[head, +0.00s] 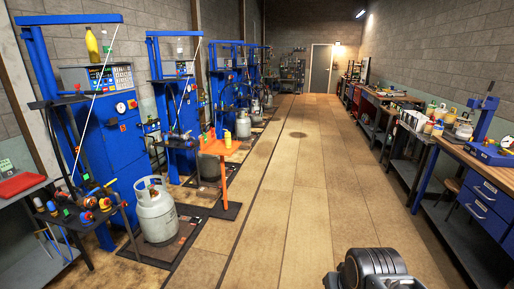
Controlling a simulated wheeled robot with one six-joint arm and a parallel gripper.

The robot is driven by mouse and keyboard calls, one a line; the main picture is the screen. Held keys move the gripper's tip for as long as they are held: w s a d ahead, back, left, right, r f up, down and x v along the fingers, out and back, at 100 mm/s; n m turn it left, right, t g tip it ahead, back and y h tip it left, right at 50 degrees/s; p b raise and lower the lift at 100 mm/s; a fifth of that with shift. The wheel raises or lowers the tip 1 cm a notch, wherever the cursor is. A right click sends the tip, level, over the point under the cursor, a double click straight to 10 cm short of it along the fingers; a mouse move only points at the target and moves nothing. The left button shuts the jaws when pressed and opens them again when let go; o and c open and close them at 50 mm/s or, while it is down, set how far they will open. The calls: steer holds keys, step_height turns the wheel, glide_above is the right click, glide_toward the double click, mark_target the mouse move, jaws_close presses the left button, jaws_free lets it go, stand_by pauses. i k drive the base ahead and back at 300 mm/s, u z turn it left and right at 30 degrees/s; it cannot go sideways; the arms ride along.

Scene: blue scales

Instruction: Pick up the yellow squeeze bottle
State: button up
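A yellow bottle (92,45) with a narrow top stands upright on top of the nearest blue scale cabinet at the upper left. A second, smaller yellow bottle-like thing (228,140) stands on a small orange table (217,149) left of the middle. I cannot tell for sure which of them is the squeeze bottle. A dark rounded part of my own arm shows at the bottom right of centre. My gripper's fingers are not in view. Nothing can be told of what it holds.
The wooden floor (300,200) down the middle is clear. A grey gas cylinder (156,212) stands on a scale plate at left. A dark tool stand (85,212) is in the left foreground. Workbenches (478,160) line the right wall. A door (321,67) is at the far end.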

mark_target(228, 140)
steer(key=u, duration=0.2)
steer(key=i, duration=2.3)
steer(key=u, duration=0.9)
steer(key=i, duration=2.25)
steer(key=u, duration=0.5)
